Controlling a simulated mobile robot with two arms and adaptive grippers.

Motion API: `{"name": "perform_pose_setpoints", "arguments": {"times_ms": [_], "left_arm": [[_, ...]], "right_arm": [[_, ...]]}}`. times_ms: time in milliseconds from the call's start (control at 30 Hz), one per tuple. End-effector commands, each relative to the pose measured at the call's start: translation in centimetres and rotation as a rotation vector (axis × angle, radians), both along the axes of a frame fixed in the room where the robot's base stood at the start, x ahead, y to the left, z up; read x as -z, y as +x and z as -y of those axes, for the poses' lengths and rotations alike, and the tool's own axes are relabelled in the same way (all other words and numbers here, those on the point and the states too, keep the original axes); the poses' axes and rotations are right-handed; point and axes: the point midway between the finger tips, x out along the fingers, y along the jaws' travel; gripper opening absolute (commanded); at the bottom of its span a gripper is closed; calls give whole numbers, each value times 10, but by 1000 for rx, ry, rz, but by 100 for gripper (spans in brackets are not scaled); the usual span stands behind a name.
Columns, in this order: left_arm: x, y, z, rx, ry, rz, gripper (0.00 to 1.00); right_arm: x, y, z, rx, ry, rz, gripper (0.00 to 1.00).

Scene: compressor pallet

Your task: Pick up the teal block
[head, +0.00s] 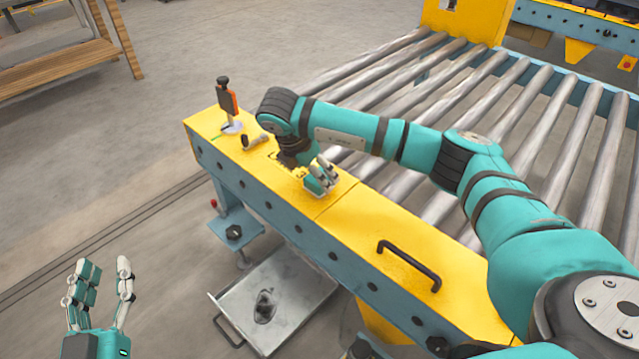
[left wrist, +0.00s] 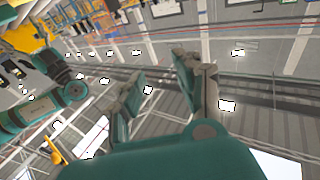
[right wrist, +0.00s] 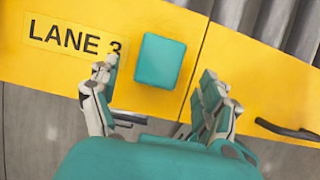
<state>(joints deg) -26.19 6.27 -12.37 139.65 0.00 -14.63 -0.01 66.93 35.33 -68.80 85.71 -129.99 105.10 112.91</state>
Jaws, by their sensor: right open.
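The teal block (right wrist: 160,60) lies on the yellow beam top in the right wrist view, right of the "LANE 3" label. My right gripper (right wrist: 157,78) is open, its fingers left and right of the block's lower part with gaps on both sides. It holds nothing. In the head view my right gripper (head: 319,178) hangs over the middle of the beam. I cannot make out the block apart from the teal gripper there. My left gripper (head: 104,264) is open and empty at the lower left, away from the beam; its spread fingers also show in the left wrist view (left wrist: 160,70).
The yellow beam (head: 370,225) carries a black handle (head: 409,262) toward its near end. An upright orange-and-black device (head: 228,100) stands at its far end. Rollers (head: 545,130) lie right of it. A metal tray (head: 285,290) sits below on the left. Floor at left is open.

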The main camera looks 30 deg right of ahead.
Motion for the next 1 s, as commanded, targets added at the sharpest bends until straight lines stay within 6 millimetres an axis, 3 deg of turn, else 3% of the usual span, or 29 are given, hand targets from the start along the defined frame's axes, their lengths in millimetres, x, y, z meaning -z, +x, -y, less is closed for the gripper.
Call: {"name": "perform_pose_setpoints", "arguments": {"times_ms": [300, 600, 1000], "left_arm": [[-45, -12, 4, 16, -74, 273, 34], [-51, -14, 4, 18, -82, 300, 34], [-51, -14, 4, 18, -81, 298, 34]], "right_arm": [[32, 7, 15, 2, 0, -1, 80], [34, 7, 16, 0, 0, -1, 80], [34, 7, 16, 1, 0, 0, 29]]}}
